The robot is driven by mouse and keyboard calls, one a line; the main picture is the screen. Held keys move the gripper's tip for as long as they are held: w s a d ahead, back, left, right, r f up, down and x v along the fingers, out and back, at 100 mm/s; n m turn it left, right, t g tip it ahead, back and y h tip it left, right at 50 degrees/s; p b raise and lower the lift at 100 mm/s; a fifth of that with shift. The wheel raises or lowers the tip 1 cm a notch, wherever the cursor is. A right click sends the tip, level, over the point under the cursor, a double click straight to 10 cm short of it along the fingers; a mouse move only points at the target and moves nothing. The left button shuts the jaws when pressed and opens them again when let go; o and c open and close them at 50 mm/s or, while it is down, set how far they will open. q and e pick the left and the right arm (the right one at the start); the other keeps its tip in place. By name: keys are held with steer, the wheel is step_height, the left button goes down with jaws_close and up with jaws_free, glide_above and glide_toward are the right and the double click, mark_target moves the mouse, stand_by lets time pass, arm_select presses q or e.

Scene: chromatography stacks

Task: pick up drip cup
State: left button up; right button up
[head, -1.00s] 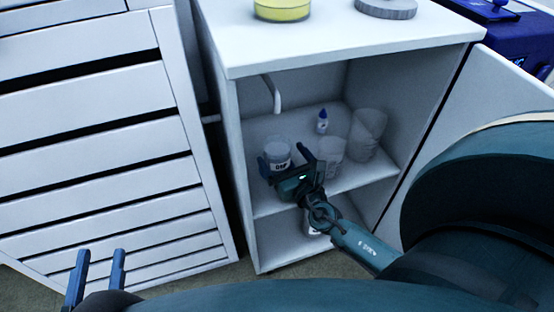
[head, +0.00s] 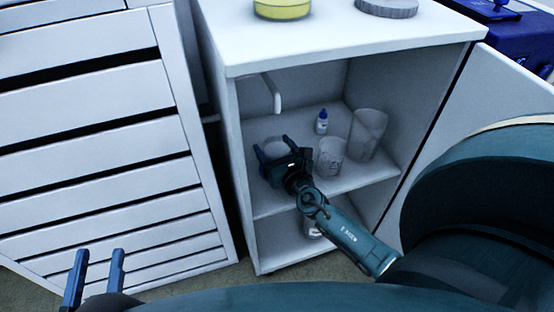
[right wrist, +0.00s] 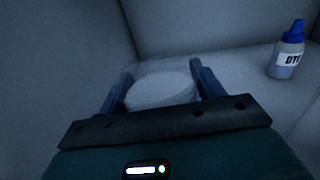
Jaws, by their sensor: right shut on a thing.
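The drip cup (head: 276,144) is a small, pale round cup on the upper shelf inside the open white cabinet. Its lidded or pale top also shows in the right wrist view (right wrist: 160,92). My right gripper (head: 273,147) reaches into the cabinet and is shut on the cup, one finger on each side; in the right wrist view the two fingers (right wrist: 161,84) flank it. The cup's front and label are hidden behind the gripper. My left gripper (head: 100,254) is open and empty at the lower left, in front of the drawers.
A blue-capped bottle (head: 321,122), a small beaker (head: 331,158) and a larger beaker (head: 368,136) stand right of the cup. A white spout (head: 277,95) hangs above it. A yellow dish (head: 282,10) stands on top. Drawers (head: 95,140) stand left; the cabinet door (head: 480,95) is open.

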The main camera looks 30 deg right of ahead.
steer(key=c, duration=0.5)
steer(key=shift+r, duration=0.15)
